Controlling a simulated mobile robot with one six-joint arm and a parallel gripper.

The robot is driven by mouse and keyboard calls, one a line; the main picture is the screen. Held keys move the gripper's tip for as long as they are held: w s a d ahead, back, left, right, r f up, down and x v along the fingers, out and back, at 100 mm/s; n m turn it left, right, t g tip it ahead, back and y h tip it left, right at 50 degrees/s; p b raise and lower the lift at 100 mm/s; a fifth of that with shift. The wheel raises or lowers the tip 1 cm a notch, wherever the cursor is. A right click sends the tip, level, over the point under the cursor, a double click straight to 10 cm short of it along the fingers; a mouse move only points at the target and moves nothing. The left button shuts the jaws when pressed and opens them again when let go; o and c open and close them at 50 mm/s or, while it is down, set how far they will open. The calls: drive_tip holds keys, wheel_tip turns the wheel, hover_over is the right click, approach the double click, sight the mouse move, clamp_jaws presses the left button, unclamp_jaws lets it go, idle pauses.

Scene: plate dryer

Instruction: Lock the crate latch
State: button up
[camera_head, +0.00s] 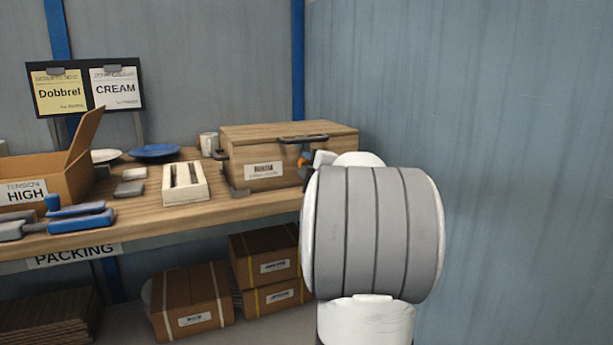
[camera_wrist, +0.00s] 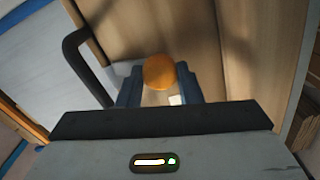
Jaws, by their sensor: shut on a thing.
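The wooden crate (camera_head: 235,157) stands closed at the right end of the workbench, with a dark handle (camera_head: 303,139) on its lid edge and a paper label on its front. The orange latch knob (camera_head: 304,159) is at the crate's front right, partly hidden by my arm. In the wrist view the round orange knob (camera_wrist: 159,72) sits between the blue fingers of my gripper (camera_wrist: 160,88), which is shut on it. The dark handle (camera_wrist: 82,62) curves just left of the fingers there. The latch's lower part is hidden by the gripper.
The workbench (camera_head: 130,212) holds a white slotted rack (camera_head: 184,184), a blue plate (camera_head: 154,151), a white mug (camera_head: 209,144) and an open cardboard box (camera_head: 75,172) left of the crate. Cardboard boxes (camera_head: 190,300) stand below. A wall (camera_head: 480,120) rises close on the right.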

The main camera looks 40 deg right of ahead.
drive_tip(key=shift+f+n+b, duration=0.2)
drive_tip(key=shift+n+b, duration=0.7)
drive_tip(key=shift+n, duration=0.5)
drive_tip(key=shift+r, duration=0.1)
drive_tip(key=o, duration=0.9)
drive_tip(key=p+v, duration=0.1)
drive_tip(key=v, duration=0.6)
drive_tip(key=shift+s+p, duration=0.3)
drive_tip(key=shift+s, duration=0.1)
